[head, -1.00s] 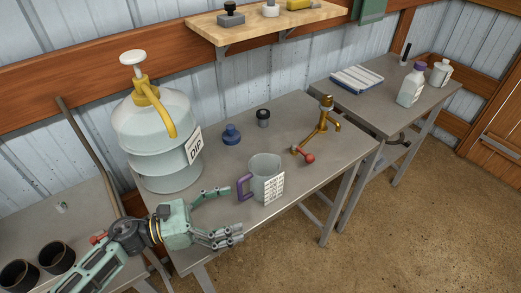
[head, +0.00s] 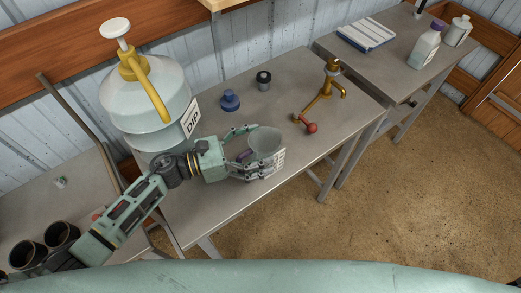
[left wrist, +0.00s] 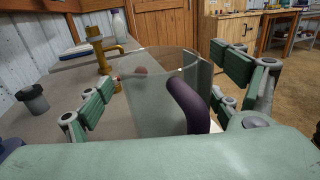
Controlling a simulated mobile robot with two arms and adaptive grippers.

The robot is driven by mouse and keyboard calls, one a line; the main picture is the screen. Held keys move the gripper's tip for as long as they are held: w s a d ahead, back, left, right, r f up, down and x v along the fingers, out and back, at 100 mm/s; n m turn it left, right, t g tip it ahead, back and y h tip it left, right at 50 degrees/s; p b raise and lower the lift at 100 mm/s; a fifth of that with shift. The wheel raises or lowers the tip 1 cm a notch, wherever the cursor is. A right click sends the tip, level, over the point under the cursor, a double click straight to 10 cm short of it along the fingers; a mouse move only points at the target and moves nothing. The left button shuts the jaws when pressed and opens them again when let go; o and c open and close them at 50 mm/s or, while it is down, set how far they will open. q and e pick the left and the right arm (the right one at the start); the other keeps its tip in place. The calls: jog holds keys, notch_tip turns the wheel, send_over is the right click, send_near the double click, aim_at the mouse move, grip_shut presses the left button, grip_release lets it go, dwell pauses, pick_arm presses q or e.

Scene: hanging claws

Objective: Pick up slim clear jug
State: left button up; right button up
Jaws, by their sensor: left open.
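The slim clear jug (head: 265,142) stands on the grey metal table in the head view, with a purple handle and a white label on its right side. In the left wrist view the jug (left wrist: 155,95) is straight ahead, its purple handle (left wrist: 188,104) facing my palm. My left gripper (head: 247,152) is open around the jug, one finger on its far side and others on its near side. In the left wrist view the fingers (left wrist: 165,100) stand apart on both sides of it. My right gripper is not in view.
A large clear DIP jug (head: 148,105) with a yellow pump stands at the left of the table (head: 225,205). A blue cap (head: 230,100), a dark-lidded jar (head: 263,80) and a brass tap (head: 331,80) with a red knob stand behind. A second table holds bottles (head: 425,45).

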pick_arm(q)
jog(key=shift+w+d, duration=0.1)
jog(key=shift+d, duration=0.15)
jog(key=c, duration=1.3)
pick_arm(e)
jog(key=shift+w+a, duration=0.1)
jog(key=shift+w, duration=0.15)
pick_arm(q)
jog(key=shift+r, duration=0.1)
